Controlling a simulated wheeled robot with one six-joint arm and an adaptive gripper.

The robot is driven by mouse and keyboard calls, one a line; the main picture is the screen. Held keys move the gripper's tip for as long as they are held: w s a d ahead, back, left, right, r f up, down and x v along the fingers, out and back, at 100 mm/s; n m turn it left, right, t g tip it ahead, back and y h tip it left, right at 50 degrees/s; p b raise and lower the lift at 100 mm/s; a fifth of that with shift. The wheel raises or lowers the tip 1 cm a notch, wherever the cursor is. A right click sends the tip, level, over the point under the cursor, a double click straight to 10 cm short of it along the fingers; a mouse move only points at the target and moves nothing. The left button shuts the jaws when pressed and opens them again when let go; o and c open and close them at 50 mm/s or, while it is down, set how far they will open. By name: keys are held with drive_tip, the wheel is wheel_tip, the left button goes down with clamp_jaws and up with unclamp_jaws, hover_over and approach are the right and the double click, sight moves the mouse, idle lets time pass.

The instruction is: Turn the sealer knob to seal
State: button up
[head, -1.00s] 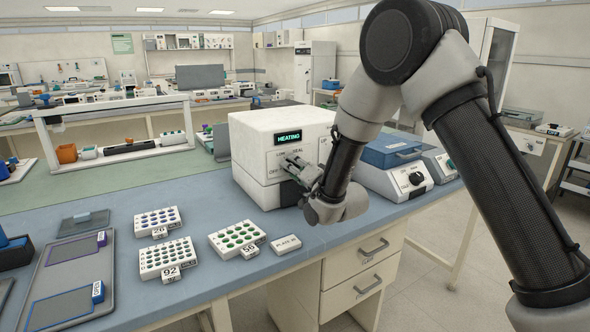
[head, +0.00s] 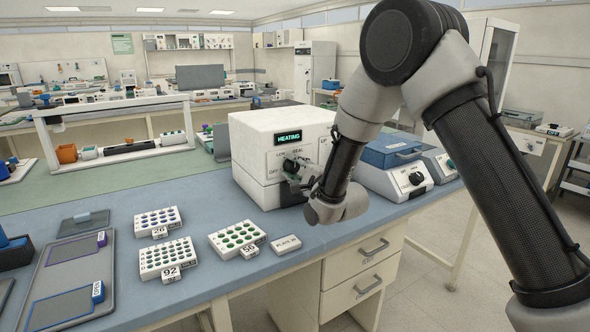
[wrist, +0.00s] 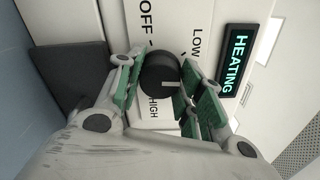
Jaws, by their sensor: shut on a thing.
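The sealer (head: 265,131) is a white box on the blue bench, with a lit HEATING display (head: 288,138). Its round black knob (head: 291,165) is on the front panel. In the wrist view the knob (wrist: 158,72) has a pale pointer line directed to the picture's right, the side of the HEATING display (wrist: 233,62). OFF, LOW and HIGH marks show around it. The SEAL mark is hidden there behind a finger. My gripper (wrist: 162,82) is shut on the knob, with one green-padded finger on each side. It also shows at the panel in the head view (head: 297,176).
A blue-lidded device (head: 390,150) with its own knob stands right of the sealer. Several well racks (head: 168,257) and a PLATE label block (head: 286,244) lie on the bench in front. Trays (head: 70,265) lie at the left. Drawers (head: 360,270) are below the bench edge.

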drive_tip(key=m, duration=0.5)
drive_tip(key=shift+f+m, duration=0.1)
drive_tip(key=shift+m, duration=0.3)
drive_tip(key=shift+d, duration=0.1)
idle(0.3)
drive_tip(key=o, duration=1)
drive_tip(key=shift+o, duration=0.2)
drive_tip(key=shift+s, duration=0.1)
drive_tip(key=v, duration=1.1)
drive_tip(key=shift+s+d, duration=0.25)
drive_tip(key=shift+d, duration=0.1)
